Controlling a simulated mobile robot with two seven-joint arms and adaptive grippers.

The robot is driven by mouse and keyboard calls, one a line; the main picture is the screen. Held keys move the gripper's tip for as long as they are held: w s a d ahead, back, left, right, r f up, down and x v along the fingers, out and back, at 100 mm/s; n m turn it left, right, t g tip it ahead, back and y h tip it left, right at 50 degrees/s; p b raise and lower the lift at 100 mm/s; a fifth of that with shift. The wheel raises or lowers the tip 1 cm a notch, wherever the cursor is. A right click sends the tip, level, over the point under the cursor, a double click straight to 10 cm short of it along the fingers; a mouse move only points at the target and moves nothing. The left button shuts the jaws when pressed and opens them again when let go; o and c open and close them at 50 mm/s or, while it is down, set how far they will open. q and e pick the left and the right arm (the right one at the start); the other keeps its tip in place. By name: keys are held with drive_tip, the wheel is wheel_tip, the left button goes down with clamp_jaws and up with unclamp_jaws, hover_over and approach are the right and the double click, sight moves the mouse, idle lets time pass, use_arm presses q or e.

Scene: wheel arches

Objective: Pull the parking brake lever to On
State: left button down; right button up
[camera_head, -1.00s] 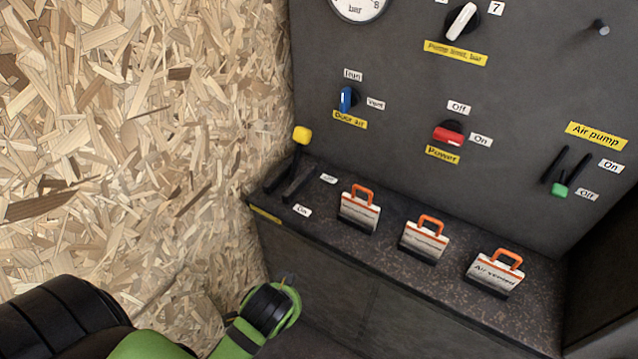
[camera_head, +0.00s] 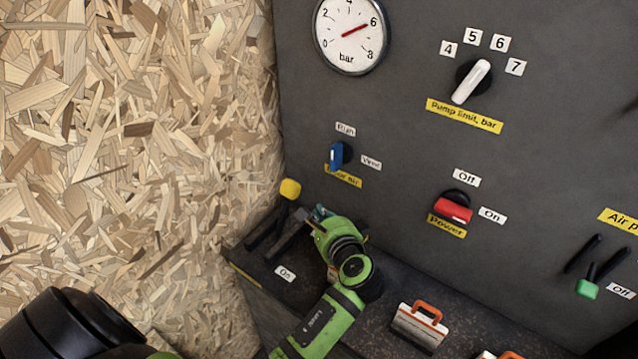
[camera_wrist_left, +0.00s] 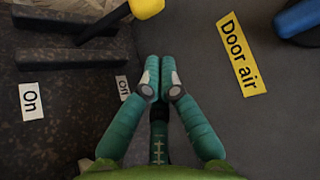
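The parking brake lever, a black bar with a yellow knob (camera_head: 290,189), stands between dark rails at the left end of the ledge. It leans to the back, toward the Off end. The On label (camera_head: 285,273) is at the front. My left gripper (camera_head: 320,213) is just right of the lever, apart from it, and hides the Off label in the head view. In the left wrist view the knob (camera_wrist_left: 147,8) is at the top, beyond the fingertips (camera_wrist_left: 160,72), which are together and empty. The Off label (camera_wrist_left: 122,87) is beside the left finger. My right gripper is out of view.
The chipboard wall (camera_head: 130,150) is close on the left. The blue Door air switch (camera_head: 336,156) is on the panel above my gripper. The red Power switch (camera_head: 453,208) is further right.

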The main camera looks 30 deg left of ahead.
sight(285, 209)
use_arm(q)
drive_tip(key=p+x, duration=0.1)
drive_tip(key=x, duration=0.9)
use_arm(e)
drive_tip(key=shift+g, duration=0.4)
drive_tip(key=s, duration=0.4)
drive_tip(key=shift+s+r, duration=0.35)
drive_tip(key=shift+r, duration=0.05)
use_arm(q)
drive_tip(key=shift+a, duration=0.1)
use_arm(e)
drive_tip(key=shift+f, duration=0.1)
